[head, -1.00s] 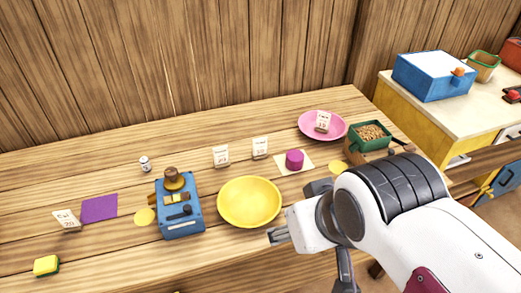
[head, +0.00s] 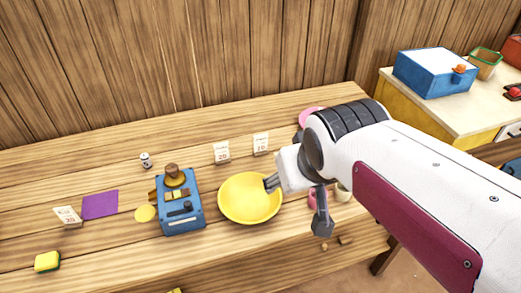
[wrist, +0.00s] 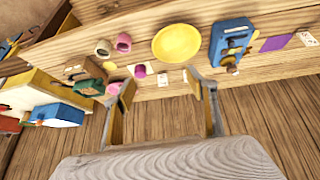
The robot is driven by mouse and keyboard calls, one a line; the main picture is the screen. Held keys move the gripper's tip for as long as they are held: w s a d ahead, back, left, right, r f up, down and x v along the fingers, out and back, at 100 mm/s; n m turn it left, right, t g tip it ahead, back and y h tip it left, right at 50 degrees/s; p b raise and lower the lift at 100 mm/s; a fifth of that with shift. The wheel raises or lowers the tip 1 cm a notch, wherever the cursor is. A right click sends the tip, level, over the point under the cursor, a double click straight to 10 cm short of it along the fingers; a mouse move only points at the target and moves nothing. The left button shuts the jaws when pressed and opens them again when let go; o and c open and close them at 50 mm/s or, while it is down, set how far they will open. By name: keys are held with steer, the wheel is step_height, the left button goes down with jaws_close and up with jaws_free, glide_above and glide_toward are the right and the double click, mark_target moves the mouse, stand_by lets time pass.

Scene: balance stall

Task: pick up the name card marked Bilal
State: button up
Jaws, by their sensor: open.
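Several small white cards stand or lean on the table. In the head view one card (head: 221,152) and a second card (head: 261,143) stand side by side behind the yellow bowl. A third card (head: 68,216) leans at the far left. Their names are too small to read surely, so I cannot tell which is Bilal. My gripper (head: 271,183) is over the right rim of the yellow bowl, empty. In the wrist view my gripper (wrist: 160,77) has its fingers wide apart, with a card (wrist: 163,79) between them in the picture.
The yellow bowl (head: 248,199), the blue scale (head: 181,210), a purple sheet (head: 100,204) and a yellow sponge (head: 47,261) are on the table. My arm hides most of the pink plate (head: 309,116). Pink mugs (wrist: 123,42) show in the wrist view.

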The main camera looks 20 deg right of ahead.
steer(key=w+d+f, duration=0.2)
steer(key=w+d, duration=0.1)
steer(key=w, duration=0.7)
steer(key=t, duration=0.3)
glide_above(261, 148)
steer(key=s, duration=0.6)
steer(key=shift+y, duration=0.3)
step_height(261, 148, down, 20)
steer(key=shift+d+f, duration=0.1)
steer(key=shift+f, duration=0.1)
steer(key=shift+w+f, duration=0.3)
steer(key=shift+f, duration=0.3)
steer(key=shift+w+f, duration=0.9)
steer(key=shift+w, duration=0.05)
